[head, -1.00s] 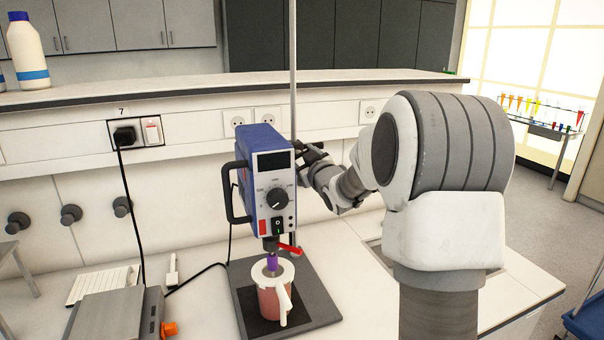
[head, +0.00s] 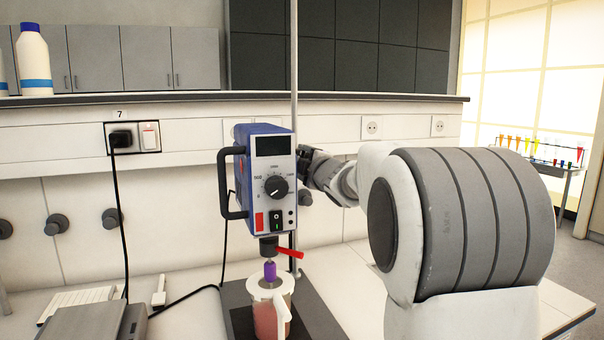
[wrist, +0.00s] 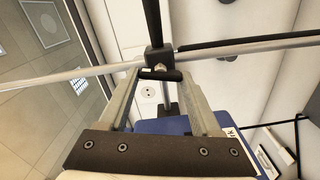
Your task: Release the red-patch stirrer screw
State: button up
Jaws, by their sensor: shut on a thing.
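The blue stirrer (head: 266,185) with a red patch low on its front is held on an upright metal rod (head: 294,70). Its screw (wrist: 160,75), a short black bar, sits at a dark clamp block on the rod in the wrist view. My gripper (wrist: 160,78) has its two fingers on either side of this bar, shut on it. In the head view my gripper (head: 306,160) is just right of the stirrer's back, and the screw cannot be made out there. The stirrer's blue body (wrist: 168,126) also shows below the fingers in the wrist view.
A jug (head: 268,312) stands under the stirrer on a dark base plate (head: 322,318), with a purple piece and a red lever above it. A black cable (head: 120,220) hangs at the left. A grey device (head: 90,322) stands at front left.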

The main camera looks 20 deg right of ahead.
jog(key=shift+f+n+b, duration=0.1)
jog(key=shift+n+b, duration=0.75)
jog(key=shift+n, duration=0.45)
jog(key=o, duration=1.4)
jog(key=s, duration=1.7)
jog(key=shift+s+a, duration=0.1)
jog(key=shift+s, duration=0.15)
